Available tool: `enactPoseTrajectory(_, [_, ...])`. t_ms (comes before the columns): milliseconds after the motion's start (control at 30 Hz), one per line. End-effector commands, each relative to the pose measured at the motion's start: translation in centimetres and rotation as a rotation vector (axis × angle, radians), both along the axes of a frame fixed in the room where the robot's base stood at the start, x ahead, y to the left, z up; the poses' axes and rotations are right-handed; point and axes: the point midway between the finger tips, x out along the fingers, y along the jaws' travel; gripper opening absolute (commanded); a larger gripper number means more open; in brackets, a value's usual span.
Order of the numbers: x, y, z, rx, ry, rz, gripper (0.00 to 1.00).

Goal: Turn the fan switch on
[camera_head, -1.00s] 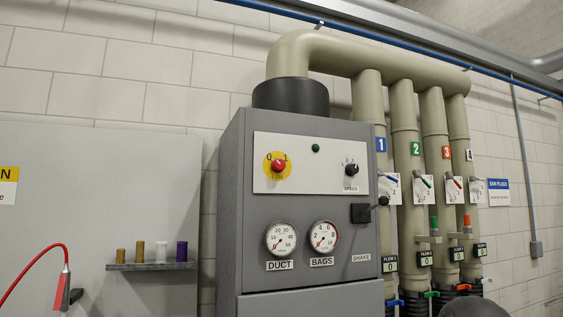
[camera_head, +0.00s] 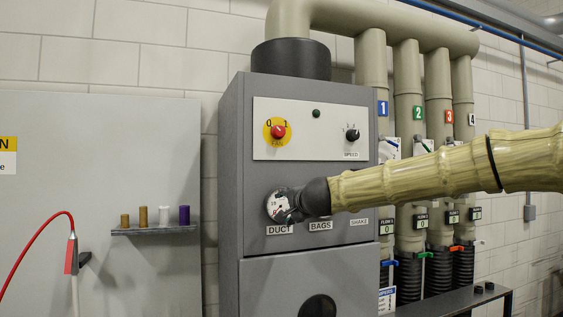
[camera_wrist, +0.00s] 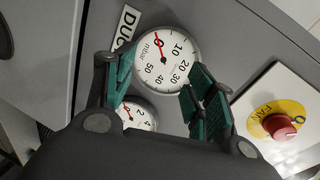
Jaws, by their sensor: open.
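The fan switch (camera_head: 278,132) is a red knob on a yellow disc marked 0 and 1, on the light panel of the grey cabinet. Its pointer position is too small to tell. In the wrist view, the red fan switch (camera_wrist: 280,127) is at the right, outside my fingers. My gripper (camera_head: 285,205) is in front of the DUCT gauge, below the switch and apart from it. In the wrist view, my gripper (camera_wrist: 160,90) has its green-padded fingers spread, with nothing held. The DUCT gauge (camera_wrist: 167,57) shows beyond the fingertips.
A speed knob (camera_head: 352,135) and a small dark green lamp (camera_head: 316,113) share the panel. My arm covers the BAGS gauge in the head view. Numbered pipes stand right of the cabinet. A shelf (camera_head: 150,231) with small cylinders is at left. Space before the panel is clear.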

Motion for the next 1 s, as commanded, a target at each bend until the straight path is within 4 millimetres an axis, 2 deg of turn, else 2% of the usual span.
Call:
enactPoseTrajectory(33, [-0.5,-0.3,4.8,0.046,-0.035,-0.003,0.55])
enactPoseTrajectory(100, [-1.3,-0.6,10.0,0.105,-0.07,0.0,0.55])
enactPoseTrajectory(200, [-2.6,-1.1,16.0,0.173,-0.111,0.006,0.55])
enactPoseTrajectory(333, [-3.9,-1.6,20.7,0.228,-0.143,0.013,0.55])
enactPoseTrajectory(433, [-4.3,-1.7,22.2,0.246,-0.153,0.016,0.55])
enactPoseTrajectory(567, [-3.9,-1.6,22.6,0.25,-0.155,0.017,0.55])
enactPoseTrajectory(1000, [1.3,0.4,22.6,0.249,-0.153,0.017,0.55])
